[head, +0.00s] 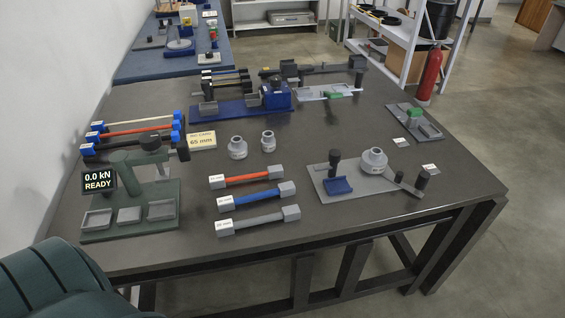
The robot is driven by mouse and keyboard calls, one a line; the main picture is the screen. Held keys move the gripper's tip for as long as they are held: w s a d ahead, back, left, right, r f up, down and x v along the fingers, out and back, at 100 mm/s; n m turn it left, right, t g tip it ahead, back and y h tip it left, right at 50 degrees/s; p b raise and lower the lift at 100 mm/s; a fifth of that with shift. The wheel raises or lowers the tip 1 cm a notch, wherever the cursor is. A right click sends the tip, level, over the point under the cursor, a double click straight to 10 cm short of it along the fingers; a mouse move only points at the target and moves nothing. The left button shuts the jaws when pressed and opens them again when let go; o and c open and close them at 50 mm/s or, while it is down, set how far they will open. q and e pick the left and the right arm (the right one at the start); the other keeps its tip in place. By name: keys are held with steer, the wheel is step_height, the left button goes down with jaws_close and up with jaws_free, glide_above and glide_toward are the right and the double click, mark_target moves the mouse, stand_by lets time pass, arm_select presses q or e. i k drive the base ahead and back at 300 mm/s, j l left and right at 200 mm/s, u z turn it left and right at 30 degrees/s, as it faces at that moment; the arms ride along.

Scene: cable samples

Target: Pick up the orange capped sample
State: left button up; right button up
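The orange capped sample (247,180) is a short orange-red rod with a grey block cap on each end and a small white label on its left cap. It lies flat on the dark table (350,236), near the middle. A blue capped sample (253,196) lies just in front of it, and a grey capped sample (260,220) lies in front of that. All three have grey caps and lie roughly parallel. Another orange rod (137,128), with blue ends, lies at the left among similar rods. Neither of my grippers shows in the head view.
A green test stand (130,226) with a "0.0 kN READY" display stands left of the samples. Two grey fittings (237,148) stand behind them. A grey plate with a blue cradle (338,186) lies to the right. The table's front strip is clear.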

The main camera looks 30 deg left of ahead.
mark_target(217, 182)
steer(key=i+l, duration=0.7)
steer(key=i, duration=0.2)
steer(key=u, duration=1.35)
